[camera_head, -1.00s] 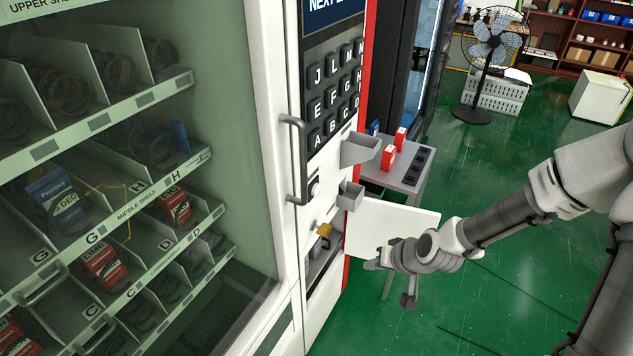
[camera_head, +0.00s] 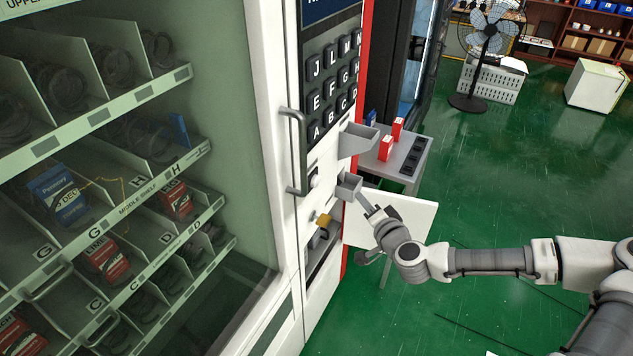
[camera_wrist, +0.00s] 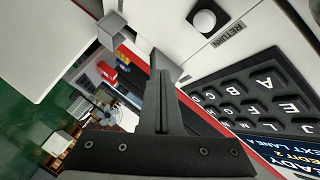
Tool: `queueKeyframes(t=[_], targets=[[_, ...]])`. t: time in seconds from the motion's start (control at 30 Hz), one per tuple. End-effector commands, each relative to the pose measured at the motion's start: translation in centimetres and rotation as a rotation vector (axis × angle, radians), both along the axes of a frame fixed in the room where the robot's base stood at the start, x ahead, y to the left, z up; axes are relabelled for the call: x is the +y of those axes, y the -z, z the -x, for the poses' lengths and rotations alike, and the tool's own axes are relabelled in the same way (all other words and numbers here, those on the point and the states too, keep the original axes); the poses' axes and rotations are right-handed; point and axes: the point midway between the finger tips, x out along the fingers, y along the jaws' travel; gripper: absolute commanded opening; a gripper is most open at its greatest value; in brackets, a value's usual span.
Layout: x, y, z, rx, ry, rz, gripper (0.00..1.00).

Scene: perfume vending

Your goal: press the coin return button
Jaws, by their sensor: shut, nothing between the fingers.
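The coin return button is a round knob (camera_wrist: 204,20) on the white machine panel, beside a label reading RETURN in the wrist view. In the head view it is a small round knob (camera_head: 314,181) beside the door handle, below the keypad. My gripper (camera_head: 365,204) is shut and empty. It is to the right of the button in the head view, near the lower grey bin, and apart from the button. In the wrist view my gripper's fingers (camera_wrist: 162,62) are together and point toward the panel, below and left of the button.
The letter keypad (camera_head: 331,88) is above the button. A vertical door handle (camera_head: 294,150) stands to its left. Two grey bins, upper (camera_head: 357,140) and lower (camera_head: 348,187), jut out on the right. Open floor lies to the right.

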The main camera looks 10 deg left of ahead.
Motion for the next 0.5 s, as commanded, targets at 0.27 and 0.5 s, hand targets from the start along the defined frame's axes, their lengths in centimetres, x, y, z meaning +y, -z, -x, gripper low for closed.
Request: queueKeyframes(t=[0.27,0.5], targets=[[0.5,0.0,-0.1,0.002,-0.004,0.001,0.00],[3.1,-0.1,-1.0,0.002,-0.006,-0.001,0.00]])
